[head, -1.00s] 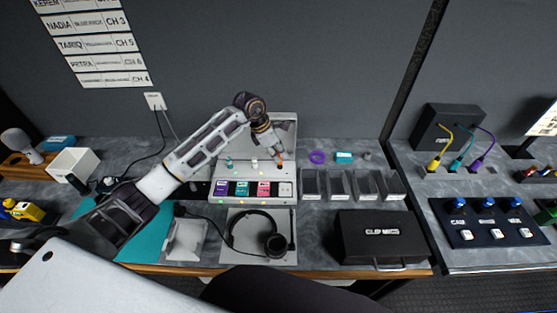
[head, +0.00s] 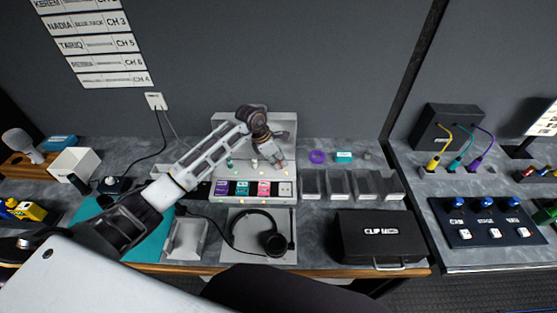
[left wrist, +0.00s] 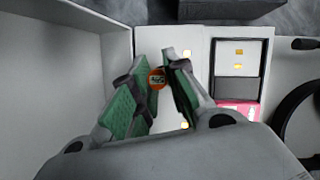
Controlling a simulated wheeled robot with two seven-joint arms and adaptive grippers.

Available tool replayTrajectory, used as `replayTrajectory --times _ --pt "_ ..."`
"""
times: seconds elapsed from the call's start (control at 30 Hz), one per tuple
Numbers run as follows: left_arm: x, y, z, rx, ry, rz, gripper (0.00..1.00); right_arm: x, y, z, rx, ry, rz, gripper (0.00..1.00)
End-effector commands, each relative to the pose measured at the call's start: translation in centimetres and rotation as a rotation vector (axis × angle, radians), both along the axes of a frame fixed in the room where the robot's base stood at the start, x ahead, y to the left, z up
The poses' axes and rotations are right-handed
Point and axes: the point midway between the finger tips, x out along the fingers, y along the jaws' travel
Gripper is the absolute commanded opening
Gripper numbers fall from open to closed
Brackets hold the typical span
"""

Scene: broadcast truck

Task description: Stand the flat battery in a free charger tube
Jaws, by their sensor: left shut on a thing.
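The charger (head: 255,200) is a pale station at the back of the bench with a tall back panel. My left gripper (head: 278,163) is over its right part, pointing down. In the left wrist view the gripper (left wrist: 161,70) is shut on a small battery (left wrist: 157,79), whose round orange end with a dark label faces the camera. The battery's lower part is hidden, so I cannot tell whether it is inside a tube. My right gripper is not in view.
Purple, teal and pink packs (head: 264,188) sit in the charger's front bays. Clear bins (head: 340,184) stand right of it, with a purple ring (head: 317,157) behind. Headphones (head: 272,242) lie in front, beside the black CLIP MICS case (head: 382,238).

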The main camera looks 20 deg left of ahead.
Motion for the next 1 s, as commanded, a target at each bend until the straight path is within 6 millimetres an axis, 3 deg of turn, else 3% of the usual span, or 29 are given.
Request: replayTrajectory --times 0.33,0.37,0.5,1.0 --pt "0.0 0.01 -0.37 0.0 0.0 0.0 0.0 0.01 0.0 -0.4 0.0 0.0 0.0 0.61" --pt "-0.01 -0.01 -0.35 0.0 0.001 0.0 0.18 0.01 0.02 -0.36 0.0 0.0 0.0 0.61" --pt "-0.01 -0.02 -0.3 0.0 0.001 0.0 0.36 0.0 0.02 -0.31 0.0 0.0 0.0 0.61" --pt "-0.01 -0.04 -0.06 0.0 0.001 0.0 0.37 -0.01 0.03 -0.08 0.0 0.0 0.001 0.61"
